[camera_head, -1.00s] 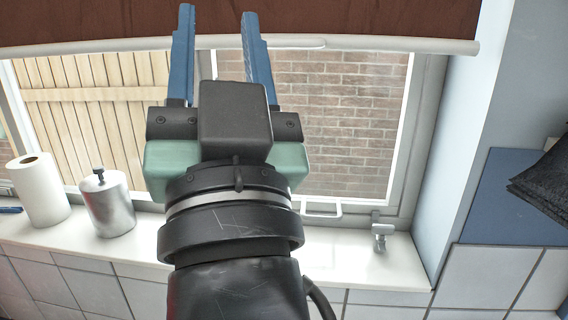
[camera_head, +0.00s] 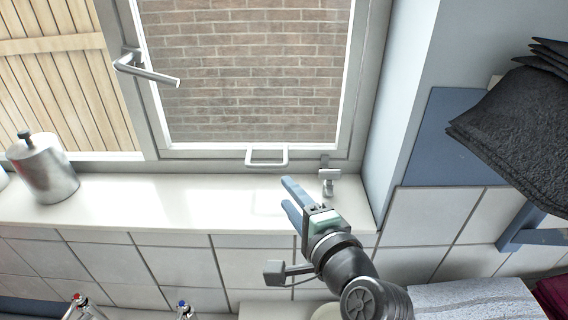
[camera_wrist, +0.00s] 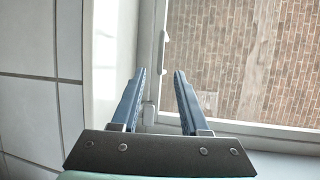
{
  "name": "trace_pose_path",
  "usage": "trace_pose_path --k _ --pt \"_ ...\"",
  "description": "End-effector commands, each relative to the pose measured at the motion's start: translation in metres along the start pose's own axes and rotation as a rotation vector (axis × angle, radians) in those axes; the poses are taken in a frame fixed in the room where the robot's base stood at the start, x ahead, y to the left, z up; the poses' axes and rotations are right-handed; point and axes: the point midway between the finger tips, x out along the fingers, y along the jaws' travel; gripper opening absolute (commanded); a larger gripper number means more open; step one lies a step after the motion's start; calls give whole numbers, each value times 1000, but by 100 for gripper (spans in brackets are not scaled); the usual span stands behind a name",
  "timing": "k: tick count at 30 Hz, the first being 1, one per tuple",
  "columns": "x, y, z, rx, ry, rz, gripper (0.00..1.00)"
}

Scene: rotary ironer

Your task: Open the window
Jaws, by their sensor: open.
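The window (camera_head: 250,75) looks closed, with a brick wall behind its glass. A metal lever handle (camera_head: 148,72) on its left frame points right and slightly down. A white pull bar (camera_head: 267,157) is on the bottom frame. A small metal catch (camera_head: 328,178) stands at the sill's right end. My gripper (camera_head: 287,192) is open and empty over the sill, below the pull bar and left of the catch. In the wrist view my gripper (camera_wrist: 161,72) points along the frame, its spread blue fingers holding nothing. The window (camera_wrist: 255,60) also shows there.
A silver canister (camera_head: 45,168) stands on the white sill (camera_head: 120,203) at left. A blue panel and black cloths (camera_head: 515,125) are at right. Bottle tops (camera_head: 80,303) show at the bottom. The middle of the sill is clear.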

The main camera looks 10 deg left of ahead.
Motion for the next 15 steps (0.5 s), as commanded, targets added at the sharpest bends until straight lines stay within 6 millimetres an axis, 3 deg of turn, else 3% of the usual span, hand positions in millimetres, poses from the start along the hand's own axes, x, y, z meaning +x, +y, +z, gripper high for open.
trace_pose_path --k 15 --pt "84 -5 0 -4 0 -3 45"
